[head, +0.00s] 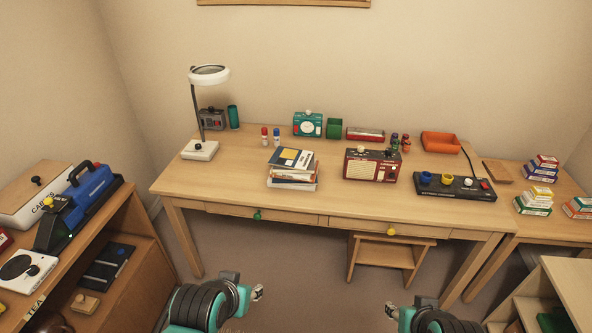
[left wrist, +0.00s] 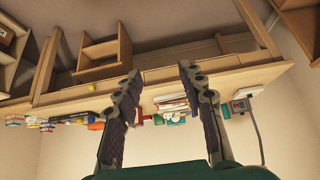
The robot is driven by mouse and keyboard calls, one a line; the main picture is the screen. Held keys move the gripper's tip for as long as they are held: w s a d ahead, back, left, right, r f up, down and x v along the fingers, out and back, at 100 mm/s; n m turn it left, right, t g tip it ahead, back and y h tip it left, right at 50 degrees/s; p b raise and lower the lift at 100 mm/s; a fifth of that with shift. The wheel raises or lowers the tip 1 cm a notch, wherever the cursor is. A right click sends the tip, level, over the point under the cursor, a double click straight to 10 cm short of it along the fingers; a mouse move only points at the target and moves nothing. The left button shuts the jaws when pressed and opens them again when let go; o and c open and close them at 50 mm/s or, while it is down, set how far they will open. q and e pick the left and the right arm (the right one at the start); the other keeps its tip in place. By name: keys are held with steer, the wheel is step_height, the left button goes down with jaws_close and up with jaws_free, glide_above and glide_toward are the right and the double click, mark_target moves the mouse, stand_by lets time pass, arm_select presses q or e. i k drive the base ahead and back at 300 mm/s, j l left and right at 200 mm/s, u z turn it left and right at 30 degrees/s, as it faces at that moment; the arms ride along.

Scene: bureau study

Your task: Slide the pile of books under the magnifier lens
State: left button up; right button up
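The pile of books (head: 291,179) lies on the desk left of centre, several books stacked slightly askew. The magnifier (head: 208,75) stands to its left, a white ring lens on a dark stem rising from a white base (head: 200,151); the books are apart from it, to the right of the base. In the left wrist view, which looks upside down, the book pile (left wrist: 172,107) shows beyond the fingers. My left gripper (left wrist: 159,72) is open and empty; it also shows in the head view (head: 257,293), short of the desk. My right gripper (head: 391,310) is barely visible there, its fingers unclear.
A red radio (head: 371,166) stands right of the pile. The desk (head: 235,180) is bare between base and books. A green drawer knob (head: 257,215) and a stool (head: 385,255) are at the front.

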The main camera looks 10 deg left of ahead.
mark_target(291, 166)
steer(key=i+j+z, duration=0.55)
steer(key=i+j, duration=0.2)
steer(key=i+j+z, duration=0.6)
steer(key=j, duration=0.45)
steer(key=i+l, duration=0.05)
steer(key=i, duration=0.05)
